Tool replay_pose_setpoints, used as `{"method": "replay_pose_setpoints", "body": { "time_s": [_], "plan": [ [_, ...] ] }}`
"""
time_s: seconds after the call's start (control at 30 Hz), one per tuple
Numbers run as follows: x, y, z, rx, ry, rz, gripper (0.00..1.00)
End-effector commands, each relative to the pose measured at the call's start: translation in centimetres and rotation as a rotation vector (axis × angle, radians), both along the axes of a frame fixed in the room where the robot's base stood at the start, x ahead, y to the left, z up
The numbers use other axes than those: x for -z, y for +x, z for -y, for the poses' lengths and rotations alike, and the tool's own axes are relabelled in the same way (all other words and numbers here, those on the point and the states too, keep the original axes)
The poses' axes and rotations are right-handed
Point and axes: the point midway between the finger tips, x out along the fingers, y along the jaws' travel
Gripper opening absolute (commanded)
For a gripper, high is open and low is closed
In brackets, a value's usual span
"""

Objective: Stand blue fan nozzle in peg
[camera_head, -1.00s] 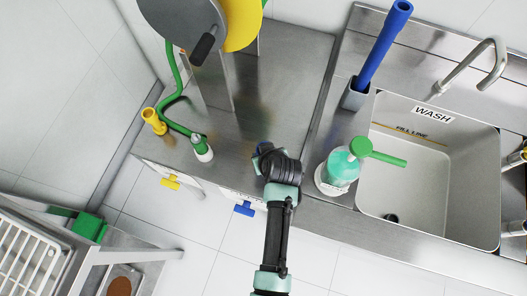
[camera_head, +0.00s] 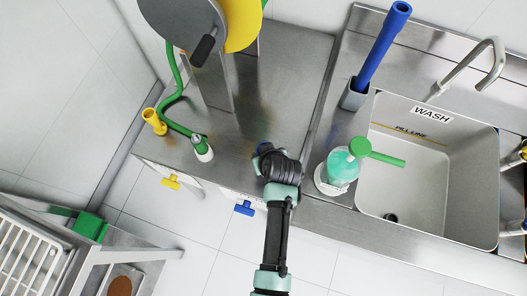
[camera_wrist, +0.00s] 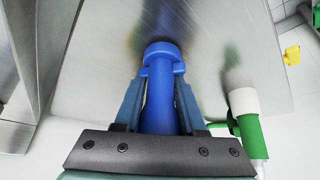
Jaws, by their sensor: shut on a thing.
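The blue fan nozzle (camera_wrist: 161,105) stands between the fingers of my gripper (camera_wrist: 160,80) in the wrist view, with a wider collar and round end beyond the fingertips. My gripper is shut on it. In the head view a small bit of blue (camera_head: 265,147) shows past my wrist, over the front part of the steel counter (camera_head: 285,75); the wrist hides the rest. The peg for the blue nozzle cannot be made out in either view. I cannot tell whether the nozzle touches the counter.
A green and white nozzle (camera_head: 202,148) and a yellow one (camera_head: 154,121) stand to the left. A blue tap handle (camera_head: 244,208) is on the counter front. A teal bottle (camera_head: 341,168), the sink (camera_head: 430,200) and a blue upright tube (camera_head: 383,48) are to the right.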

Motion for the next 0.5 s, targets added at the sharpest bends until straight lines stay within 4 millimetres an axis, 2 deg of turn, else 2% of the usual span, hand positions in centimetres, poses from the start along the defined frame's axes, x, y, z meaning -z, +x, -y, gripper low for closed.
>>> {"method": "replay_pose_setpoints", "body": {
  "time_s": [0.03,0.07,0.23,0.27,0.5],
  "plan": [
    [-0.02,0.03,0.00,0.000,0.000,0.001,0.00],
    [-0.02,0.03,0.00,0.000,0.000,0.001,0.41],
    [-0.02,0.03,0.00,0.000,0.000,0.001,0.72],
    [-0.02,0.03,0.00,0.000,0.000,0.000,0.74],
    [0.01,-0.01,0.00,0.000,0.000,0.000,0.74]
  ]
}}
